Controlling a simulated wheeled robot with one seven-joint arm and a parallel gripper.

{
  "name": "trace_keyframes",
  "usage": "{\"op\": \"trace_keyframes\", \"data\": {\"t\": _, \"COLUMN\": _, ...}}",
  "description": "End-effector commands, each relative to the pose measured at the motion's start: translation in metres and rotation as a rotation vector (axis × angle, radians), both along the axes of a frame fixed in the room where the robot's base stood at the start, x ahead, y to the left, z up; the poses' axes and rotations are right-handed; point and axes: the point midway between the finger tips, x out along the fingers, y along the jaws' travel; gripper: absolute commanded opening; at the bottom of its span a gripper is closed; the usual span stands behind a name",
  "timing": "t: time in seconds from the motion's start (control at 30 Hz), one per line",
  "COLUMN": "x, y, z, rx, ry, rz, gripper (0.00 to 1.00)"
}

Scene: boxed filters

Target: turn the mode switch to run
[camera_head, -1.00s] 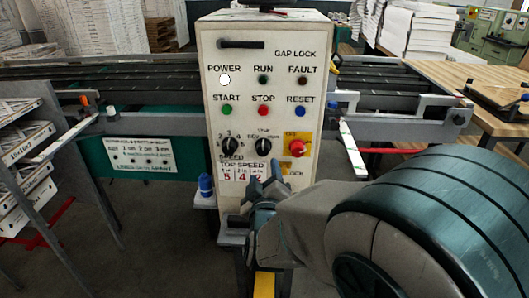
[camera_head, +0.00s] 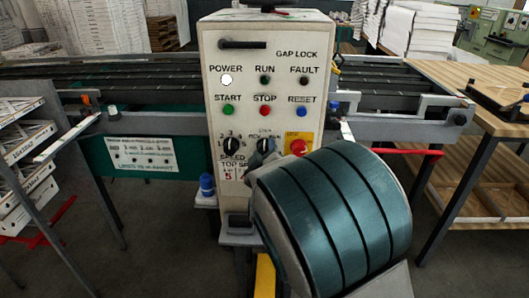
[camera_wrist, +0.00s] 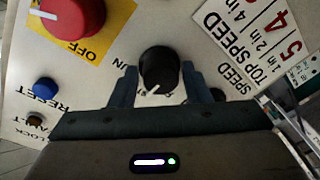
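The mode switch is a black round knob on the panel, seen in the head view (camera_head: 265,145) and close up in the wrist view (camera_wrist: 158,68). A white pointer mark on it points toward the lower left in the wrist view, where the panel appears upside down. The lettering around it is partly covered and hard to read. My gripper (camera_wrist: 160,82) is open, with one dark finger on each side of the knob. Any gap between fingers and knob is very small, and contact is unclear. In the head view my arm hides most of the gripper.
The red knob on yellow (camera_head: 299,147) is just right of the switch. The black speed knob (camera_head: 231,146) is left of it. START (camera_head: 228,110), STOP (camera_head: 265,110) and RESET (camera_head: 302,110) buttons sit above. The POWER lamp (camera_head: 226,79) is lit white.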

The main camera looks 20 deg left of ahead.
Motion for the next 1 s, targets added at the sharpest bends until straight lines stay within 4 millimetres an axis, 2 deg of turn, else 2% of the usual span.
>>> {"op": "trace_keyframes", "data": {"t": 0.03, "x": -0.0003, "y": 0.0001, "z": -0.0002, "rx": 0.000, "ry": 0.001, "rz": 0.001, "gripper": 0.28}}
{"op": "trace_keyframes", "data": {"t": 0.07, "x": -0.0003, "y": 0.0003, "z": -0.0004, "rx": 0.000, "ry": 0.001, "rz": 0.001, "gripper": 0.19}}
{"op": "trace_keyframes", "data": {"t": 0.1, "x": -0.0004, "y": 0.0003, "z": -0.0004, "rx": 0.000, "ry": 0.001, "rz": 0.001, "gripper": 0.15}}
{"op": "trace_keyframes", "data": {"t": 0.57, "x": -0.0013, "y": 0.0011, "z": -0.0047, "rx": 0.060, "ry": 0.018, "rz": 0.004, "gripper": 0.16}}
{"op": "trace_keyframes", "data": {"t": 1.0, "x": -0.0021, "y": 0.0025, "z": -0.0093, "rx": 0.387, "ry": 0.098, "rz": 0.006, "gripper": 0.16}}
